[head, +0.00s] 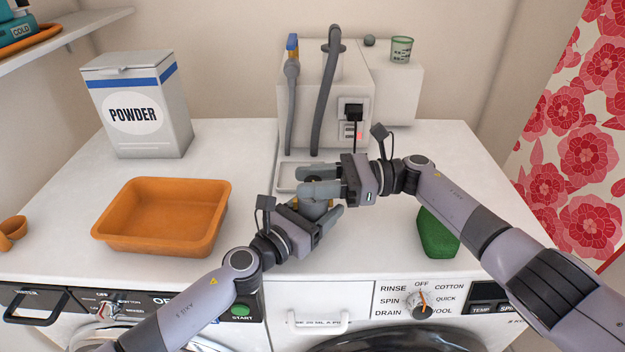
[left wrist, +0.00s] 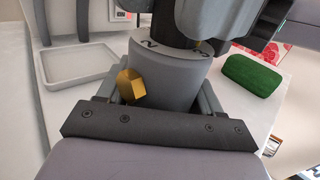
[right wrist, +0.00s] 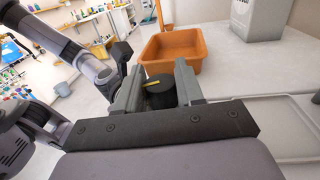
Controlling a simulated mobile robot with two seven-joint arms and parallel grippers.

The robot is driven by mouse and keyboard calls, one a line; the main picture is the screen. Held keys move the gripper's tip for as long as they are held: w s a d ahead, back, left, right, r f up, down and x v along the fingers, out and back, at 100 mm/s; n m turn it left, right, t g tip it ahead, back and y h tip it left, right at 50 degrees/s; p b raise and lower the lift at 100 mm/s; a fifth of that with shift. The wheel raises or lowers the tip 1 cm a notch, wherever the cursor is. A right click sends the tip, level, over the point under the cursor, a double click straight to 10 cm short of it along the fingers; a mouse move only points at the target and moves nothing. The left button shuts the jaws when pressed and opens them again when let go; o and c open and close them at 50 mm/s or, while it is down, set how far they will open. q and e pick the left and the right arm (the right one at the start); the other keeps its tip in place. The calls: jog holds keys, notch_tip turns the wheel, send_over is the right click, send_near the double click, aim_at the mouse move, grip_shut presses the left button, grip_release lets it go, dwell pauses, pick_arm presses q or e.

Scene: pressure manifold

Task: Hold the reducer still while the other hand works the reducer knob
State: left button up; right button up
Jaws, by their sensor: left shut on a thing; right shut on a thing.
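The reducer (left wrist: 165,75) is a grey cylinder with number marks on its upper rim and a brass fitting (left wrist: 131,86) on its side. It stands upright in the left wrist view. My left gripper (head: 322,218) is shut around the reducer's body from the front. The reducer knob (right wrist: 158,95) is black with a yellow mark on top. It shows between the fingers in the right wrist view. My right gripper (head: 312,182) is shut on the knob from the right, just above my left gripper. In the head view the two grippers hide most of the reducer.
A shallow grey tray (left wrist: 77,66) lies behind the reducer, before a white box with hoses (head: 345,95). An orange basin (head: 160,243) stands left, a powder box (head: 135,105) behind it. A green block (head: 438,236) lies right, near my right forearm. The counter between basin and reducer is clear.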

jog(key=shift+f, duration=0.1)
jog(key=o, duration=0.9)
jog(key=shift+o, duration=0.2)
jog(key=w+d, duration=0.1)
jog(key=d, duration=1.1)
jog(key=shift+w, duration=0.1)
